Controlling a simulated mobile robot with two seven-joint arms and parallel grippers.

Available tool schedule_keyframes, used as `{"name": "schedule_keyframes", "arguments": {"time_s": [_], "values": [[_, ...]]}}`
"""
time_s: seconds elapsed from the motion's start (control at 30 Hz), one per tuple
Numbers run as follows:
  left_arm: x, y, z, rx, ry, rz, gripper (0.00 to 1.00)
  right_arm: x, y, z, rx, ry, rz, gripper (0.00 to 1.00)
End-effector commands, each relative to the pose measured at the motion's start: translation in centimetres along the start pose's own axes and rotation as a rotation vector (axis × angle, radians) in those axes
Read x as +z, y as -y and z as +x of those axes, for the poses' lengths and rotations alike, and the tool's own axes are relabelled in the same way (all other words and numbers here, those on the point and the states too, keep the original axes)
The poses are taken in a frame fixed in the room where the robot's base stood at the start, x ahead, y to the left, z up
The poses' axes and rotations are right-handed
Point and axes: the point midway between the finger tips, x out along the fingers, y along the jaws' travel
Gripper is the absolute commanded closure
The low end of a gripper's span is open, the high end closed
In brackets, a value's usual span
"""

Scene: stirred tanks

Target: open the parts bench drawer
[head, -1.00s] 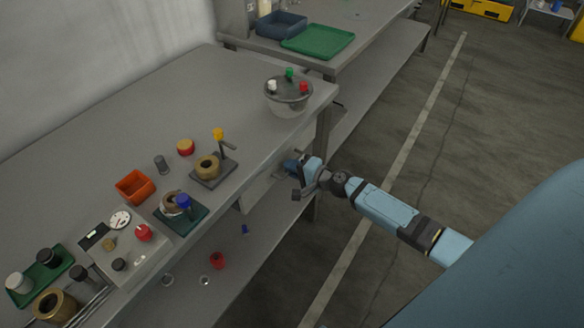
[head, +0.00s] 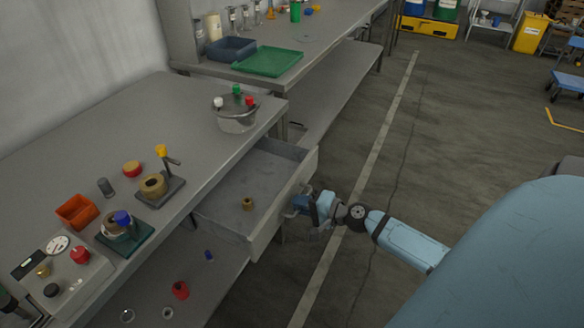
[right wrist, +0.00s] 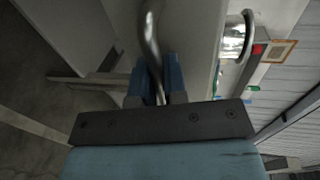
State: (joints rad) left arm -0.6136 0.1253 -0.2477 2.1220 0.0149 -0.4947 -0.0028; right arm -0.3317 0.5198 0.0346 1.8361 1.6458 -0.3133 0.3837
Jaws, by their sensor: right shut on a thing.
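The parts bench drawer (head: 212,207) is pulled well out from under the grey bench top (head: 75,140). A small brown ring-shaped part (head: 248,204) lies inside it. My right gripper (head: 300,204) is at the drawer's front panel (head: 285,208). In the right wrist view, its blue fingers are shut on the metal bar handle (right wrist: 151,42). In the head view the handle is hidden behind the gripper.
On the bench stand a steel pot (head: 237,120) with coloured knobs, an orange bin (head: 77,211) and several small parts. A lower shelf (head: 165,280) holds loose pieces. Floor to the right of the drawer is clear. A second bench with a green tray (head: 268,61) stands behind.

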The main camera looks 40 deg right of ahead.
Motion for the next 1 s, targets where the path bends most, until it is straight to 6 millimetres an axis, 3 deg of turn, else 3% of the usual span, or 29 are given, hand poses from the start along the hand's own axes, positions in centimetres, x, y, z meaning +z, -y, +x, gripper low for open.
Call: {"name": "schedule_keyframes", "arguments": {"time_s": [0.57,0.6,0.7,1.0], "values": [[-0.02,0.17,0.06,0.0,-0.007,0.011,0.5,0.0,-0.1,-0.72,-0.001,0.0,0.0,1.0],[0.0,0.17,0.07,0.0,-0.007,0.011,0.5,0.0,-0.1,-0.72,-0.001,0.0,0.0,0.83],[0.06,0.16,0.09,0.0,-0.006,0.011,0.5,0.0,-0.1,-0.71,-0.001,0.0,0.0,0.64],[0.12,0.12,0.15,0.0,-0.005,0.009,0.5,0.0,-0.15,-0.87,0.0,0.0,0.0,0.64]]}}
